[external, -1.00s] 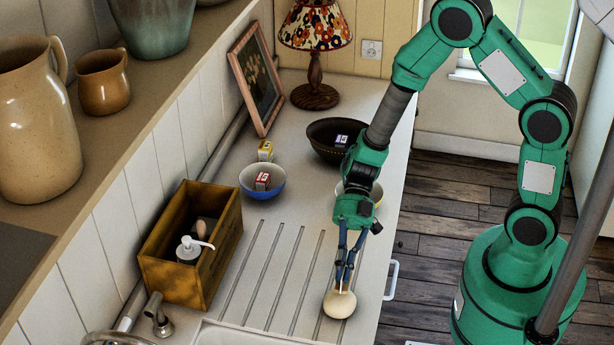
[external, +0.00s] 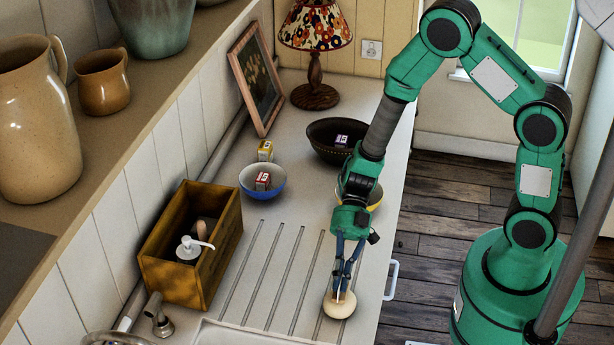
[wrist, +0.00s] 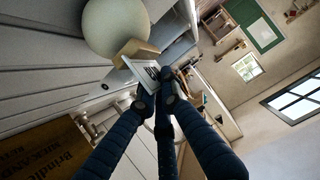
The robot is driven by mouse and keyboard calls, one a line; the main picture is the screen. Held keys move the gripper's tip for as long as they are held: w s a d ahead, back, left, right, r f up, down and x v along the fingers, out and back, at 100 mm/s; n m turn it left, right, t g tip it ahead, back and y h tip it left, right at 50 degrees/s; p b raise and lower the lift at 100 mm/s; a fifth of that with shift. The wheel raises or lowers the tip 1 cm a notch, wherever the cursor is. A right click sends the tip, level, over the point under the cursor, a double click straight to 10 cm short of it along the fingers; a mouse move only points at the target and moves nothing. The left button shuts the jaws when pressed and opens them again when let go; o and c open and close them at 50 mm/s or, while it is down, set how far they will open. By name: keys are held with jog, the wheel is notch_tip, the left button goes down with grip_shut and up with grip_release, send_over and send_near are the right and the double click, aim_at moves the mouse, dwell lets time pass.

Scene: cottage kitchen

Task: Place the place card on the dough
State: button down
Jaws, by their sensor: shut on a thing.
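The dough (external: 340,306) is a pale round ball on the counter near its front edge; it also shows at the top of the wrist view (wrist: 112,28). My gripper (external: 341,291) points down at the dough from above. In the wrist view its fingertips (wrist: 156,84) are shut on the place card (wrist: 146,72), a small white card with dark markings and a tan part beside it. The card is right at the dough's edge in that view. In the external view the card is mostly hidden by the fingers, and I cannot tell whether it touches the dough.
A blue bowl (external: 273,188) holding a red box, a dark bowl (external: 325,150) and a partly hidden yellow bowl (external: 375,198) stand behind. A wooden crate (external: 165,265) with a pump bottle is at left. The ridged drainboard (external: 265,265) between is clear.

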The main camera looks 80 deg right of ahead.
jog(key=c, duration=1.9)
grip_release()
jog(key=shift+f, duration=0.1)
jog(key=shift+c, duration=0.2)
jog(key=shift+d+r, duration=0.4)
jog(key=p+v, duration=0.2)
jog(key=v, duration=0.9)
jog(key=shift+w, duration=0.1)
